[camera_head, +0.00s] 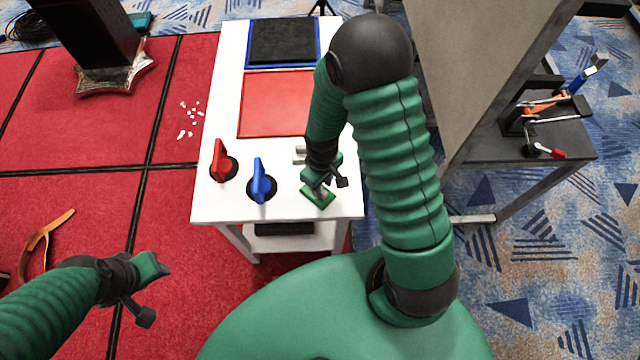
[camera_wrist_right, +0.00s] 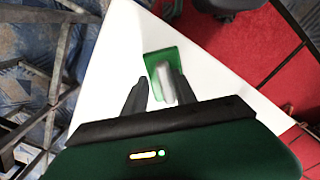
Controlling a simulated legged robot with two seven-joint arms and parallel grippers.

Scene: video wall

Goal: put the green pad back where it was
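The small square green pad (camera_head: 318,197) lies at the near right of the white table, partly hidden under my right gripper (camera_head: 327,181). In the right wrist view, the pad (camera_wrist_right: 153,58) shows beyond the fingers of my right gripper (camera_wrist_right: 160,92). The fingers are apart, with a pale grey upright piece (camera_wrist_right: 165,78) between them, over the pad. I cannot tell whether they touch it. My left gripper (camera_head: 152,293) is off the table at the lower left, with its fingers apart and empty.
On the white table (camera_head: 222,110) stand a red handle (camera_head: 220,160) and a blue handle (camera_head: 260,182) on black bases. A red panel (camera_head: 272,103) and a black panel (camera_head: 283,41) lie behind. A grey block (camera_head: 299,154) is close to my right gripper. A grey stand (camera_head: 500,180) is at right.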

